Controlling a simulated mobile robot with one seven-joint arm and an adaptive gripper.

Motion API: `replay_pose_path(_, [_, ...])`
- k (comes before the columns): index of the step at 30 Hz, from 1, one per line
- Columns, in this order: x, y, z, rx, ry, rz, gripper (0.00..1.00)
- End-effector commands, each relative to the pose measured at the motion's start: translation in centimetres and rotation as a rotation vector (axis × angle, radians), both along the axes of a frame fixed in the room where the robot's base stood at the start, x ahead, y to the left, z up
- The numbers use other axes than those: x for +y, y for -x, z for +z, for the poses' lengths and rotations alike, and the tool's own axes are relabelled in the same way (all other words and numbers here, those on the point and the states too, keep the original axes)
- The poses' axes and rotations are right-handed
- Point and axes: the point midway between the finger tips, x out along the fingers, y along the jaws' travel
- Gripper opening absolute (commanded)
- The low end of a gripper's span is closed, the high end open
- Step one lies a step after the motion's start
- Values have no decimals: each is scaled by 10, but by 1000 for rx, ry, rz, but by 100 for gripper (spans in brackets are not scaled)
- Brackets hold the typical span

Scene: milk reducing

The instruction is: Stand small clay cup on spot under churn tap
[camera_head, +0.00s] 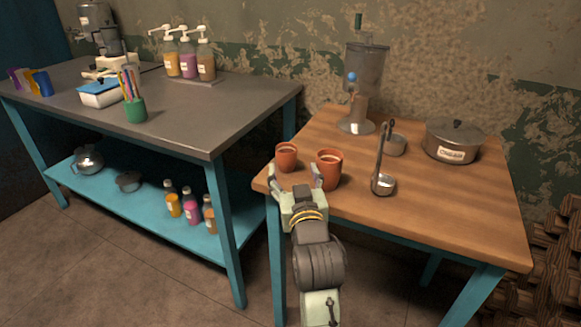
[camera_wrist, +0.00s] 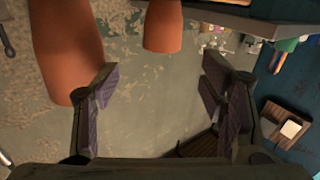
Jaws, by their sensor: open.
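The small clay cup (camera_head: 287,159) stands upright near the table's left front edge. A larger clay cup (camera_head: 329,170) stands just to its right. My gripper (camera_head: 296,174) is open at the front edge, with the small cup ahead of its spread fingers. In the wrist view, the small cup (camera_wrist: 162,27) is beyond the gap between my fingers (camera_wrist: 160,82), and the larger cup (camera_wrist: 66,45) shows behind the left finger. The glass churn (camera_head: 366,68) stands at the back, with a blue-knobbed tap (camera_head: 352,77) above a pale round base (camera_head: 356,126).
A lidded pot (camera_head: 453,141) stands farther right. The wooden table (camera_head: 455,208) is bare at front right. A grey-topped table (camera_head: 215,110) adjoins on the left.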

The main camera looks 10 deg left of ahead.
Motion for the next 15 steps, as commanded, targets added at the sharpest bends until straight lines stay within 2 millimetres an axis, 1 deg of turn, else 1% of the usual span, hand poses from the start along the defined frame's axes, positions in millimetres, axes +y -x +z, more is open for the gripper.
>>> replay_pose_path(3, [-5,11,0,-1,-1,-2,65])
replay_pose_path(6, [-7,15,0,1,0,-2,65])
replay_pose_path(13, [-6,16,1,-2,0,0,65])
replay_pose_path(15, [1,18,7,-21,-4,14,65])
